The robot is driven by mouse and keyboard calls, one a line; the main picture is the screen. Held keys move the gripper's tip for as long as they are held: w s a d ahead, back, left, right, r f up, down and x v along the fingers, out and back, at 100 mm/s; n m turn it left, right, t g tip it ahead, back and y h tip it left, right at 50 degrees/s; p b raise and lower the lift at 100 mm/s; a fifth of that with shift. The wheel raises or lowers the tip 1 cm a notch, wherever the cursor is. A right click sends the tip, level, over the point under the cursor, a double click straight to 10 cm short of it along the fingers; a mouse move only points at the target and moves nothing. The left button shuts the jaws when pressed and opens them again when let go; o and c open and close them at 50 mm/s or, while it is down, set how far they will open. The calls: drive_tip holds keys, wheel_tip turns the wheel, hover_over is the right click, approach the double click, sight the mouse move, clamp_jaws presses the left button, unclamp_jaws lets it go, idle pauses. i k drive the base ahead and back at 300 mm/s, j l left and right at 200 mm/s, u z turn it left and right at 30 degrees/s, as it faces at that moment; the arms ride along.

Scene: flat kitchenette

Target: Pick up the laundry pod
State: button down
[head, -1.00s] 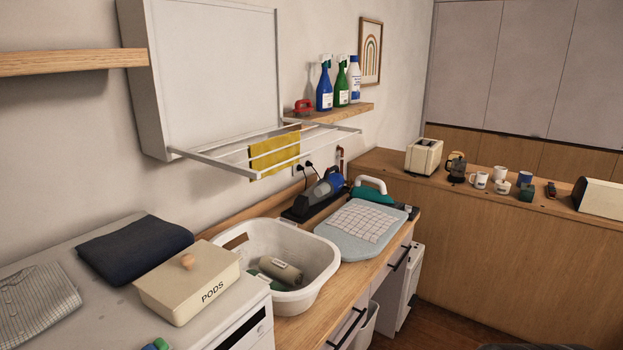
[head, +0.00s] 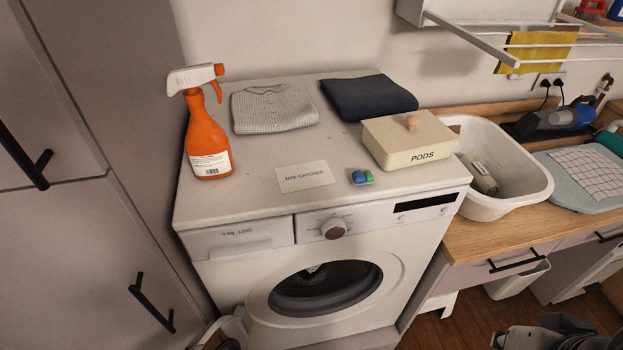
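The laundry pod (head: 362,177), small with blue and green parts, lies on top of the white washing machine (head: 240,262) near its front edge. It is just in front of the cream box marked PODS (head: 408,144), whose lid is on, and right of the DYE CATCHER card (head: 305,177). Nothing touches it from above. Grey and black parts at the bottom right corner look like my arm's end, my gripper (head: 562,335), cut off by the picture edge. It is well away from the pod, and its fingers cannot be made out.
An orange spray bottle (head: 207,135) stands at the machine's left side. A grey knitted garment (head: 272,108) and a dark folded cloth (head: 367,96) lie behind. A white laundry basket (head: 500,207) stands right of the machine on the wooden counter (head: 490,240). A tall cabinet (head: 85,90) borders the left.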

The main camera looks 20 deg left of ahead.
sight(360, 178)
drive_tip(key=u, duration=1)
drive_tip(key=i+l, duration=0.05)
